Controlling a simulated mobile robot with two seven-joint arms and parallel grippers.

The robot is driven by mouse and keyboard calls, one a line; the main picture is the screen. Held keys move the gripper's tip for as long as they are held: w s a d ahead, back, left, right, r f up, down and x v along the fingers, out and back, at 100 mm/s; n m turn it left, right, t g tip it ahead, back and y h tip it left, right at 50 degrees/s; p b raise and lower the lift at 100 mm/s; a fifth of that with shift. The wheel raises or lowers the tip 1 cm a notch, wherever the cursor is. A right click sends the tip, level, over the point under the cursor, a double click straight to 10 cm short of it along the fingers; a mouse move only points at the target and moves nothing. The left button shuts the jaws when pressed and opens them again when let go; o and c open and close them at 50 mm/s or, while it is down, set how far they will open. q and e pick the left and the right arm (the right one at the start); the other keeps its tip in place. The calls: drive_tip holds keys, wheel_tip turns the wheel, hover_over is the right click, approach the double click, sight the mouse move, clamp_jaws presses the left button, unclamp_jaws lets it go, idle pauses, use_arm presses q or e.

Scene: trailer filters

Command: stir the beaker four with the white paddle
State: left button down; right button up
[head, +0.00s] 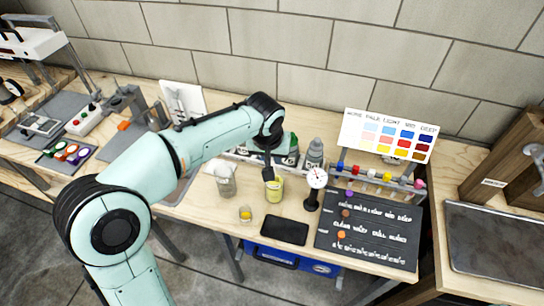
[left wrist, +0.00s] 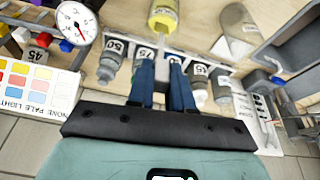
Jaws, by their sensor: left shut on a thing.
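My left gripper (head: 268,162) reaches down just above a glass beaker with yellow liquid (head: 273,189) on the wooden bench. In the left wrist view its blue fingers (left wrist: 162,82) are shut on the pale handle of the white paddle (left wrist: 161,48). The paddle points toward the yellow beaker (left wrist: 163,15), and its lower end appears to be in the beaker's mouth; its depth is hidden. No number four is readable on this beaker. A second, greyish beaker (head: 226,181) stands to the left. My right gripper is not in view.
A dial gauge on a stand (head: 316,180) stands close right of the yellow beaker. Several numbered bottles (left wrist: 110,65) stand behind it. A colour chart (head: 388,136) stands behind right.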

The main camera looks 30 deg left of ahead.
use_arm(q)
drive_tip(key=shift+r+p, duration=1.45)
drive_tip(key=shift+r, duration=1.25)
drive_tip(key=shift+f, duration=0.1)
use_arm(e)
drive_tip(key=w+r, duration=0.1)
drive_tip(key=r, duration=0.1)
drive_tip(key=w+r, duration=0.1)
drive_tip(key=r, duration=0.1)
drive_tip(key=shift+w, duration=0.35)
use_arm(q)
drive_tip(key=shift+w+r+p, duration=0.1)
drive_tip(key=shift+r+p, duration=1.25)
drive_tip(key=shift+r, duration=1.25)
drive_tip(key=shift+f, duration=0.1)
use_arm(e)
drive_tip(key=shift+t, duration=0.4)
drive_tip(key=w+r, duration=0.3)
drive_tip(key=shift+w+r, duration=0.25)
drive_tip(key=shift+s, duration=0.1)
